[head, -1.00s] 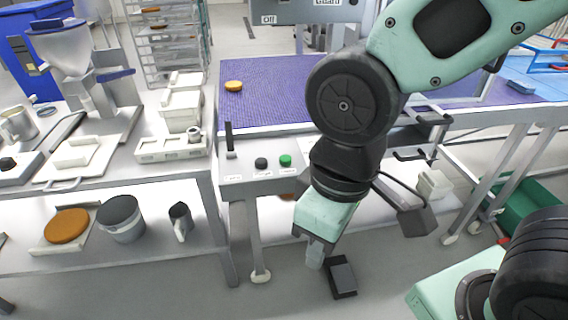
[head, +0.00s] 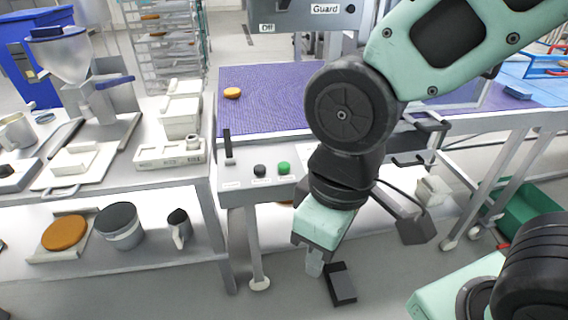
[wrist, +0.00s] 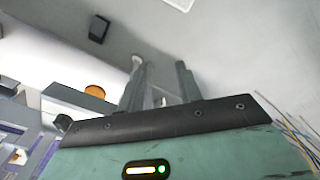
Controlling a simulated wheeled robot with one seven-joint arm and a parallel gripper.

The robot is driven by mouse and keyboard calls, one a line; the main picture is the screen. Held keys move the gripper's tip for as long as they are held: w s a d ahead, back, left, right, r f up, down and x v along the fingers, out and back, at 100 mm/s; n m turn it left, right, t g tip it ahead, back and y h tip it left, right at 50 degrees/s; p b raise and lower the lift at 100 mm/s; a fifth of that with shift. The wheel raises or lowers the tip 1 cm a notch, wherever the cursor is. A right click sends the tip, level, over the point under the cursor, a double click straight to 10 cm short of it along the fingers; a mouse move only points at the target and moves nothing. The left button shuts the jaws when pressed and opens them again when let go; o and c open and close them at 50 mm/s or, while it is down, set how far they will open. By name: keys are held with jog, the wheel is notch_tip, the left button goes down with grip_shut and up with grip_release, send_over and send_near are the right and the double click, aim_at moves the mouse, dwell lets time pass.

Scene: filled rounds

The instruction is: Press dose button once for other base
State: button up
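A hopper machine (head: 62,62) with a pale cone and blue handle stands on the left bench. A grey control box (head: 240,192) at the purple belt's front edge carries a black lever (head: 227,146), a black button (head: 260,171) and a green button (head: 284,168). Their small labels are unreadable, so I cannot tell which control is the dose button. My gripper (head: 314,264) hangs low, right of and below the control box, touching nothing visible. In the wrist view my gripper (wrist: 161,72) has its two fingers apart, with nothing held between them.
An orange round (head: 232,92) lies on the purple belt (head: 275,90). Another round (head: 64,232) lies on the left lower shelf beside a grey tub (head: 119,226). A dark box (head: 340,285) lies on the floor near my gripper.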

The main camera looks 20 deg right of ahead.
grip_shut()
dwell(1.5)
